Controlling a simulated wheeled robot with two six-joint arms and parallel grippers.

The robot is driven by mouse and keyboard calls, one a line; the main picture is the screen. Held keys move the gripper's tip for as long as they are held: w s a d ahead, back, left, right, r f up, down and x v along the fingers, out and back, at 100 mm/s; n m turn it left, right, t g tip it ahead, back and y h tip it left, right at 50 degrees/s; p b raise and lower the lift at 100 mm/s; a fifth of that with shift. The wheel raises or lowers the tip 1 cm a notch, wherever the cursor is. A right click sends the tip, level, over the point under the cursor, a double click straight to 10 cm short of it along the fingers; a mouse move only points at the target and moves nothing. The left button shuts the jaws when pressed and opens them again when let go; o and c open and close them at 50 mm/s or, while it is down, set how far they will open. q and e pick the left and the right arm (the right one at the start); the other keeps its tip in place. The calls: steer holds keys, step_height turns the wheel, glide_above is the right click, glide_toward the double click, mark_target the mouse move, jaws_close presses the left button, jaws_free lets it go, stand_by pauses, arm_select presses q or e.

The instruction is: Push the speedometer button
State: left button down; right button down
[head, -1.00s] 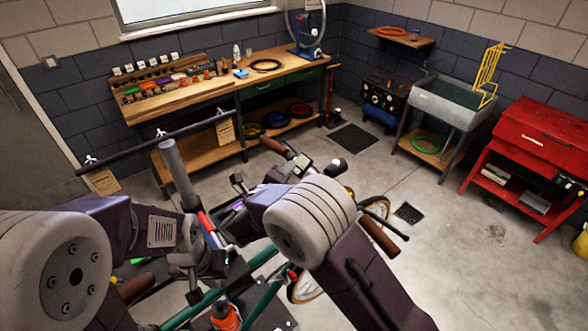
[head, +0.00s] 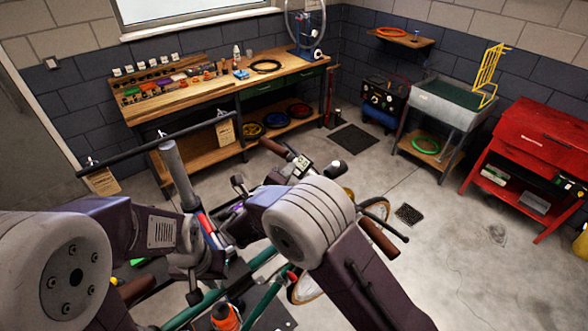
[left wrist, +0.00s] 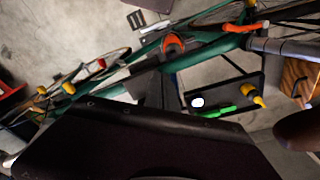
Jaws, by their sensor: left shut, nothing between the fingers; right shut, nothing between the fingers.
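The speedometer (head: 303,161) is a small dark unit with a pale screen on the bike's handlebar, just beyond my right arm's large grey joint in the head view. Its button is too small to make out. My left gripper (head: 193,290) is shut and empty over the bike frame, well to the left and near side of the speedometer. My right gripper is largely hidden behind its own arm joint, left of and below the speedometer; it looks empty. The left wrist view shows the green bike frame (left wrist: 205,56) but not the speedometer.
A handlebar grip (head: 272,146) and a round black part (head: 336,167) flank the speedometer. A grey stand post (head: 176,170) rises at the left. The workbench (head: 180,101) stands behind, and a red cabinet (head: 535,140) at the right. The floor between is largely clear.

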steer(key=shift+s+a+r, duration=0.15)
steer(key=shift+r, duration=0.15)
